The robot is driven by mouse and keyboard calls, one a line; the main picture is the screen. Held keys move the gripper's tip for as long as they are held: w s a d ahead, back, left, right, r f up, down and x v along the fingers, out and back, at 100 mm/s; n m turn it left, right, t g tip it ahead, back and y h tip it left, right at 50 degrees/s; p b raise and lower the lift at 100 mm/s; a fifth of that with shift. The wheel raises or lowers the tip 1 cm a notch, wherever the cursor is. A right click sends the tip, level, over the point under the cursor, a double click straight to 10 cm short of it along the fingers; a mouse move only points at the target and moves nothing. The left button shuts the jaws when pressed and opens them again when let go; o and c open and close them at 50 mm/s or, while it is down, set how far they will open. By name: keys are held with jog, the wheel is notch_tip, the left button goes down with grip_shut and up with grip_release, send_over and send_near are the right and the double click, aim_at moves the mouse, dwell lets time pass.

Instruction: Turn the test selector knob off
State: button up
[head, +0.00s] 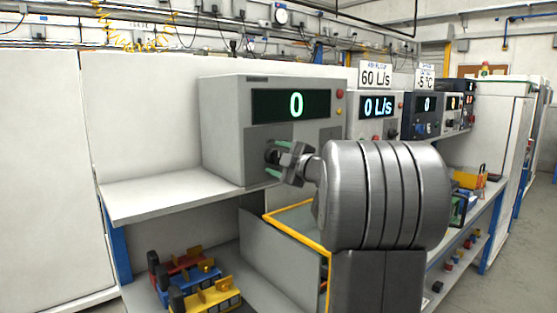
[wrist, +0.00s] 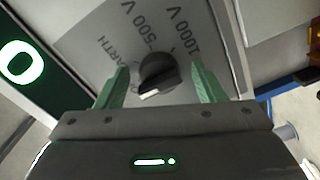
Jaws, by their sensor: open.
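The test selector knob (wrist: 158,72) is a round black dial on a grey panel, with a white mark on its lower edge in the wrist view. Printed labels beside it read EARTH, 500 V and 1000 V; no OFF label shows. The panel belongs to a light grey tester (head: 222,130) whose dark display (head: 294,105) shows a green 0. My gripper (wrist: 157,88) is open, its two green fingers on either side of the knob with gaps visible. In the head view my gripper (head: 272,158) is at the lower front of the tester.
The tester stands on a white shelf (head: 150,197). A red and a yellow button (head: 339,95) sit at its upper right. More instruments, including one reading 0 L/s (head: 377,107), stand to the right.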

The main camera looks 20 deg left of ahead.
jog(key=shift+d, duration=0.1)
jog(key=v, duration=1.3)
jog(key=shift+s+d, duration=0.2)
jog(key=shift+s, duration=0.05)
jog(key=x, duration=1.4)
jog(key=shift+d, duration=0.1)
jog(key=shift+d, duration=0.1)
